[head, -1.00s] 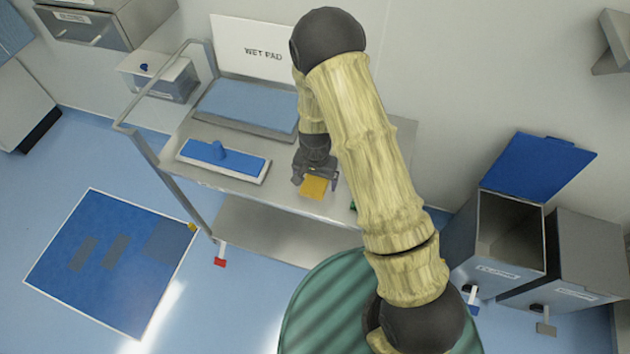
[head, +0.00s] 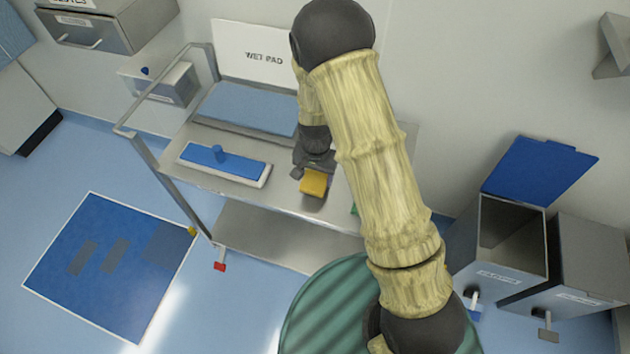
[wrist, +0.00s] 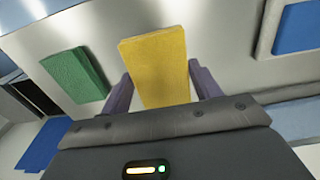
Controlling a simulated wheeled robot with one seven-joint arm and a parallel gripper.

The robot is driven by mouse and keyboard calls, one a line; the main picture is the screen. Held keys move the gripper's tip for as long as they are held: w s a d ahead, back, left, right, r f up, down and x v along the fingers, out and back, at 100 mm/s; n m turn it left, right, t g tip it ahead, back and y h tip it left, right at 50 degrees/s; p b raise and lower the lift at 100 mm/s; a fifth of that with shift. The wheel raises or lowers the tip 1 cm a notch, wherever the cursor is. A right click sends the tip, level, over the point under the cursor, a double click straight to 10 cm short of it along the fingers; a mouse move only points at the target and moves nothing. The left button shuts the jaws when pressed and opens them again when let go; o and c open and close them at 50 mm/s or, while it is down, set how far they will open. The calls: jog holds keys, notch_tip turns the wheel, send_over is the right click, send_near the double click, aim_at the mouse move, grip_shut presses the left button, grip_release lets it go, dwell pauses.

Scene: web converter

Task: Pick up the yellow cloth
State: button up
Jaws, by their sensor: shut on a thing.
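The yellow cloth (head: 314,182) is a small folded block held at the end of my arm, over the steel cart top in the head view. In the wrist view the yellow cloth (wrist: 157,68) stands between the two purple-grey fingers of my gripper (wrist: 163,88), which are shut on its sides. In the head view my gripper (head: 312,170) is small and partly covers the cloth. I cannot tell exactly how far the cloth is above the cart top.
A green cloth (wrist: 76,75) lies on the cart beside the yellow one. A blue mop pad (head: 236,164) and a wet pad tray (head: 250,107) are on the cart (head: 230,184). An open bin (head: 508,240) stands at the right, a blue mat (head: 110,260) at the left.

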aim_at(315, 177)
notch_tip(315, 177, up, 6)
jog(key=shift+f, duration=0.15)
dwell(0.5)
jog(key=shift+o, duration=0.5)
